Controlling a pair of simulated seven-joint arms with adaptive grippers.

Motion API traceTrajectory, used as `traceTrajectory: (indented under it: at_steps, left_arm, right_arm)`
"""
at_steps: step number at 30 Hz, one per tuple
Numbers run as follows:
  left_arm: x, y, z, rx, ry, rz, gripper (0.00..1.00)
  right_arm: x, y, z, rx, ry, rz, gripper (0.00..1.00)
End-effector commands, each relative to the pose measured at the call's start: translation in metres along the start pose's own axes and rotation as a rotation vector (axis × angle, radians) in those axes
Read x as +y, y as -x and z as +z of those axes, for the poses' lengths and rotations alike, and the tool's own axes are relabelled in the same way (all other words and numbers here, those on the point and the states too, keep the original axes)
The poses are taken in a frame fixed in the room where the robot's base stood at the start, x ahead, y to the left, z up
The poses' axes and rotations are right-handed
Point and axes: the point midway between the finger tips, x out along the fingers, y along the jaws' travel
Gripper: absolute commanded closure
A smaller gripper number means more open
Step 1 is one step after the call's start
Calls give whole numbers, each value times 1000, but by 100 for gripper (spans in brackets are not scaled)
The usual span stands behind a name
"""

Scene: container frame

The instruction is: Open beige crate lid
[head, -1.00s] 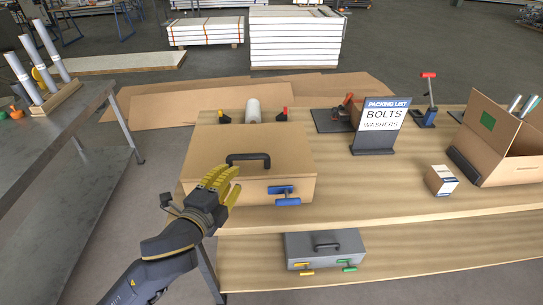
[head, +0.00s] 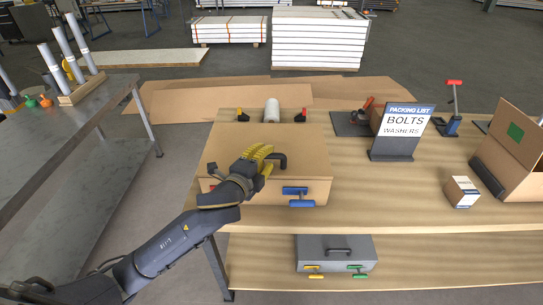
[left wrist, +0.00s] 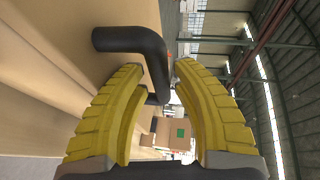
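The beige crate (head: 318,165) stands on the wooden table with its flat lid (head: 225,145) shut. A black handle (head: 282,162) on the lid is partly hidden behind my left gripper in the head view. A blue latch (head: 299,196) sits on the crate's front right. My left gripper (head: 268,156) is at the handle, its yellow fingers apart. In the left wrist view the handle (left wrist: 150,42) reaches towards the gap between the open fingers (left wrist: 160,72); I cannot tell whether they touch it. My right gripper is out of view.
A white roll (head: 271,110) stands behind the crate between two clamps. A packing-list sign (head: 400,135), a small box (head: 461,191) and an open carton (head: 510,165) stand to the right. A grey case (head: 335,254) sits on the shelf below. A grey table (head: 70,140) is at left.

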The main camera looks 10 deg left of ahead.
Motion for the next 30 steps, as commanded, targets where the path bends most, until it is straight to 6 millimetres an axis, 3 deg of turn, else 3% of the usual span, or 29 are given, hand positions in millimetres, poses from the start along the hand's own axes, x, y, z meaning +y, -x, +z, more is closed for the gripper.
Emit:
traceTrajectory:
  at_steps: [15, 22, 30]
  left_arm:
    - [0, -5, 3, -5, 1, -1, 73]
    - [0, -5, 3, -5, 1, -1, 100]
    - [0, -5, 3, -4, 2, -1, 100]
  right_arm:
    - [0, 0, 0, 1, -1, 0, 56]
    - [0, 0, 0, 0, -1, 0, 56]
    - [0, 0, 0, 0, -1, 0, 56]
